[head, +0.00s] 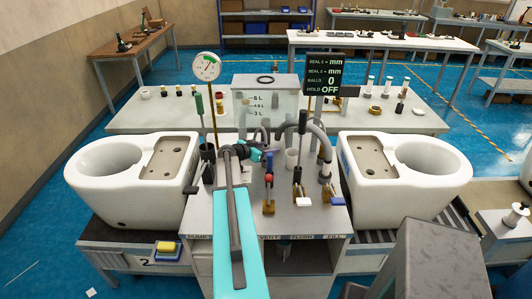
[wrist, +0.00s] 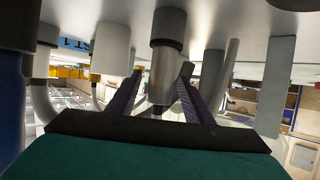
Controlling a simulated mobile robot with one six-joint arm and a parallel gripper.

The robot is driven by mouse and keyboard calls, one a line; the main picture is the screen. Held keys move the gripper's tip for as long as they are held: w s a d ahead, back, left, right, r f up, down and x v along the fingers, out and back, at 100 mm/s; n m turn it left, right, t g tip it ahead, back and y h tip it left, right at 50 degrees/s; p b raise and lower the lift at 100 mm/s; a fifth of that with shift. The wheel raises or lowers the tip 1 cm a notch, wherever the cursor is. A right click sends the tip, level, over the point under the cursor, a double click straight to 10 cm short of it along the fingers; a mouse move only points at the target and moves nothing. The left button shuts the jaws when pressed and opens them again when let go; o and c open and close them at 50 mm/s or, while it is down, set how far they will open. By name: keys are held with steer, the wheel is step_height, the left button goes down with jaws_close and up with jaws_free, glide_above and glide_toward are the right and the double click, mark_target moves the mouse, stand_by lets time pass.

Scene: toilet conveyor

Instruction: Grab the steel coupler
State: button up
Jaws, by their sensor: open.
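My gripper (head: 264,149) is above the middle of the grey bench, among pipes and posts in the head view. In the wrist view its two dark fingers (wrist: 161,76) are apart, one on each side of a grey metal cylinder with a dark collar (wrist: 164,66). This cylinder appears to be the steel coupler. The wrist picture looks upside down, with the bench surface along its top. I cannot tell whether either finger touches the cylinder. In the head view the arm and the crowded fittings make the coupler hard to pick out.
The test bench (head: 265,226) carries a curved grey hose (head: 318,135), valve levers (head: 299,185) and a clear tank (head: 262,103) behind. White toilets stand left (head: 125,180) and right (head: 405,177). In the wrist view, a pale cylinder (wrist: 110,50) and a post (wrist: 274,85) stand close by.

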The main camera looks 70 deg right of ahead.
steer(key=shift+p+x, duration=0.4)
steer(key=shift+x, duration=0.6)
jaws_close()
steer(key=shift+r, duration=0.1)
step_height(320, 180, up, 10)
steer(key=b, duration=0.4)
steer(key=shift+b, duration=0.35)
stand_by(0.5)
